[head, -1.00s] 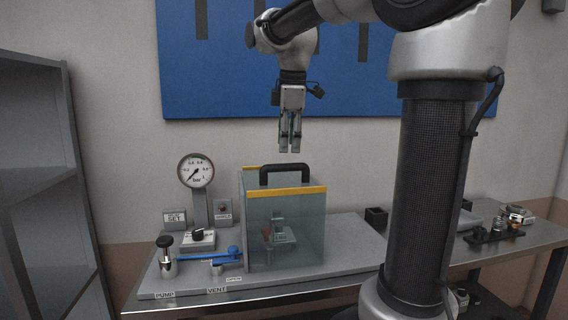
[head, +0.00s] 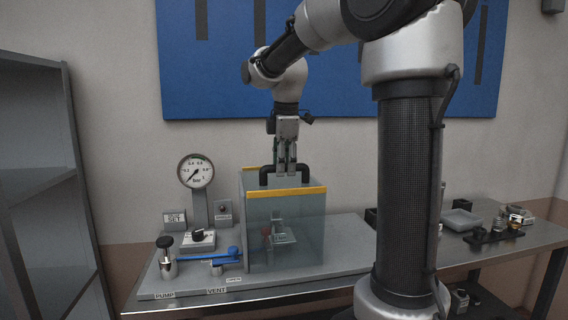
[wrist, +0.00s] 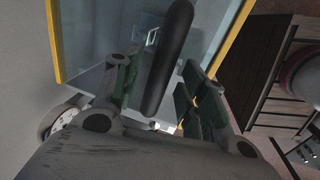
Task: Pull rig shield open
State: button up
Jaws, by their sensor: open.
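The rig shield (head: 287,228) is a clear box-like cover with yellow top edges, standing closed around a fixture on the grey rig base. Its black arched handle (head: 267,176) rises from the top. My gripper (head: 286,172) points straight down at the handle, with its fingers at the height of the handle bar. In the wrist view the handle (wrist: 170,60) runs between the two green-padded fingers of my gripper (wrist: 160,95), with a gap visible to the right finger. The jaws are open. In the head view the fingers hide the middle of the handle bar.
Left of the shield are a pressure gauge (head: 195,171), a black-knobbed pump (head: 167,257) and a blue vent lever (head: 210,256). A grey tray (head: 461,220) and small parts (head: 495,232) lie on the right of the bench. A shelf (head: 40,190) stands at far left.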

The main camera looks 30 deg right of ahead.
grip_shut()
jog(key=shift+d, duration=0.1)
jog(key=s+d, duration=0.3)
jog(key=d, duration=0.7)
jog(key=s+d, duration=0.4)
jog(key=d, duration=0.7)
jog(key=shift+d, duration=0.3)
jog(key=shift+r, duration=0.1)
grip_release()
jog(key=shift+r, duration=0.1)
